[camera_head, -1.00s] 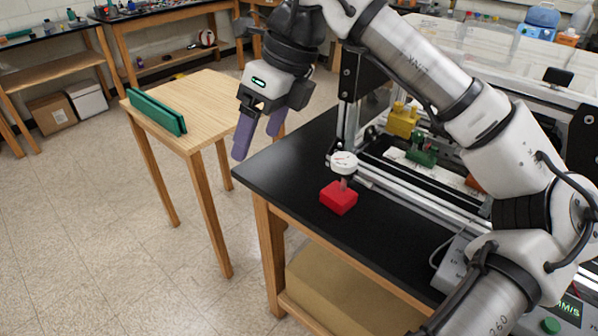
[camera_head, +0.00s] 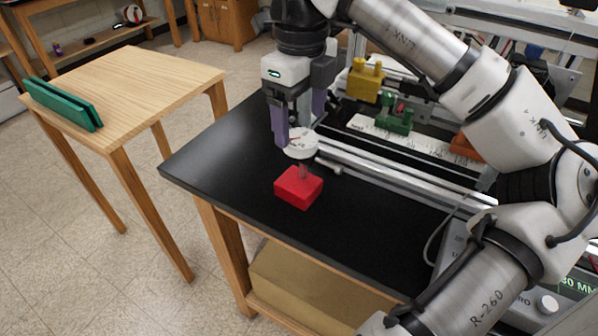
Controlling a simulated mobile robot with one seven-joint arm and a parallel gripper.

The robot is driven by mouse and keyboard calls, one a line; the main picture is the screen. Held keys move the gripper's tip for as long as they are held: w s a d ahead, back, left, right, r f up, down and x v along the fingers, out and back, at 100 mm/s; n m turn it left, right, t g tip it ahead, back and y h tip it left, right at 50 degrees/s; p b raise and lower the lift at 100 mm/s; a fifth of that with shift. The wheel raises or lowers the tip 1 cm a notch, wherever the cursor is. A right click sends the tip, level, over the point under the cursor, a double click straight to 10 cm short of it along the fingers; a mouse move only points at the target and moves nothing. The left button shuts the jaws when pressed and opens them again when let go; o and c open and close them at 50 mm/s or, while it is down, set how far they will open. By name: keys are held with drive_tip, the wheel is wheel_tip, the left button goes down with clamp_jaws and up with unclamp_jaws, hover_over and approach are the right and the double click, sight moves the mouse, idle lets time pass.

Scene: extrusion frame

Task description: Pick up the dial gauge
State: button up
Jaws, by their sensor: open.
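The dial gauge has a round white dial (camera_head: 301,146) on a short stem above a red block base (camera_head: 298,188). It stands upright on the black tabletop (camera_head: 215,160), near its front left part. My gripper (camera_head: 297,128) has two purple fingers pointing down. It is open at the height of the dial, with one finger at the dial's left edge and the other behind its right side. I cannot tell whether the fingers touch the dial.
An extrusion frame with metal rails (camera_head: 400,170) lies right of the gauge. A yellow block (camera_head: 364,82), a green block (camera_head: 396,115) and a white ruler (camera_head: 420,137) are behind. A wooden table (camera_head: 140,80) with a green holder (camera_head: 62,104) stands left.

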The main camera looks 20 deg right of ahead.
sight(300, 159)
wheel_tip(300, 159, down, 9)
drive_tip(key=shift+s+a+r+p, duration=0.1)
drive_tip(key=shift+a+p, duration=0.05)
drive_tip(key=shift+p, duration=0.65)
drive_tip(key=shift+c, duration=0.3)
drive_tip(key=c, duration=1.4)
